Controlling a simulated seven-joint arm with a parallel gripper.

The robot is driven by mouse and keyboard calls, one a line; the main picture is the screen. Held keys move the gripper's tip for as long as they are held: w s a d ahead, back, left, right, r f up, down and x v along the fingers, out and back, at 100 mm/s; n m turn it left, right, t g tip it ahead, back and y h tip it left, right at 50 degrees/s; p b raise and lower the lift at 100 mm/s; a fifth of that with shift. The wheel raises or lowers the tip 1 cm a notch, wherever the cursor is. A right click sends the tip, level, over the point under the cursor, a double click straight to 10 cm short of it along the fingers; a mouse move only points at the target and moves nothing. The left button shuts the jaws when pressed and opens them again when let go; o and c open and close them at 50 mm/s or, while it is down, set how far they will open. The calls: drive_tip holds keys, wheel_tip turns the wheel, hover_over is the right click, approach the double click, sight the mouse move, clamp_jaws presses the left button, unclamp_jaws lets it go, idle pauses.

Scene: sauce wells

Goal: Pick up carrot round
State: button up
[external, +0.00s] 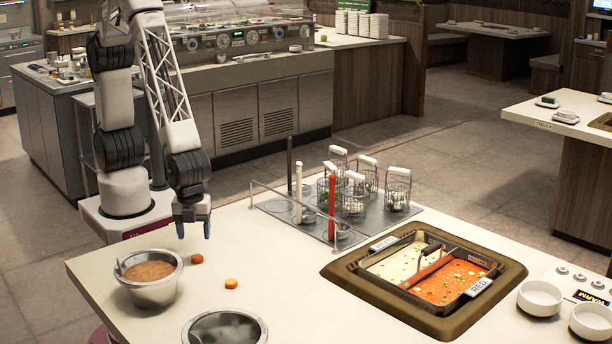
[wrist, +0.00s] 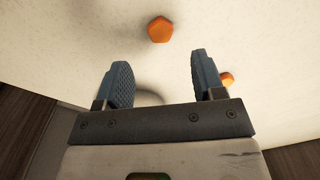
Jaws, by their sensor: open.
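Two orange carrot rounds lie apart on the cream counter. One carrot round (external: 197,258) is close to the metal bowl's right side, and the other carrot round (external: 231,283) is a little further right and nearer the camera. In the wrist view one round (wrist: 160,29) lies beyond the fingertips, roughly in line with the gap between them. The other round (wrist: 227,79) shows just right of the right finger, partly hidden by it. My gripper (external: 193,229) points down above the counter, near the rounds. In the wrist view my gripper (wrist: 159,75) is open, with nothing between its fingers.
A metal bowl of brown sauce (external: 149,281) stands left of the rounds. Another metal bowl (external: 224,331) is at the front edge of view. A divided pot of white and red sauce (external: 340,274) is set in the counter. Wire baskets (external: 397,190) stand behind.

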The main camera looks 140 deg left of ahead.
sight(197, 256)
drive_tip(key=shift+f, duration=0.75)
drive_tip(key=shift+f, duration=0.15)
drive_tip(key=shift+f, duration=2.45)
drive_tip(key=c, duration=1)
